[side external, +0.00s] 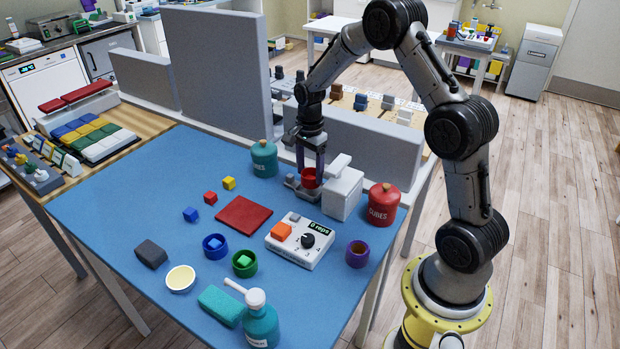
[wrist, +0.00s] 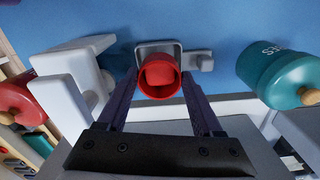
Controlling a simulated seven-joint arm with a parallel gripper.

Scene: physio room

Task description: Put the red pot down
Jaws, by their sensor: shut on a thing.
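My gripper (side external: 310,168) points down near the back right of the blue table, its two fingers closed on the red pot (side external: 309,179). I cannot tell whether the pot touches the plate.
A white block-shaped device (side external: 343,192) stands close on the right. A red lidded jar (side external: 383,205) and a teal jar (side external: 264,159) flank the area. A red mat (side external: 244,215), a control box (side external: 300,240) and a purple pot (side external: 357,254) lie in front. A grey panel (side external: 365,140) stands behind.

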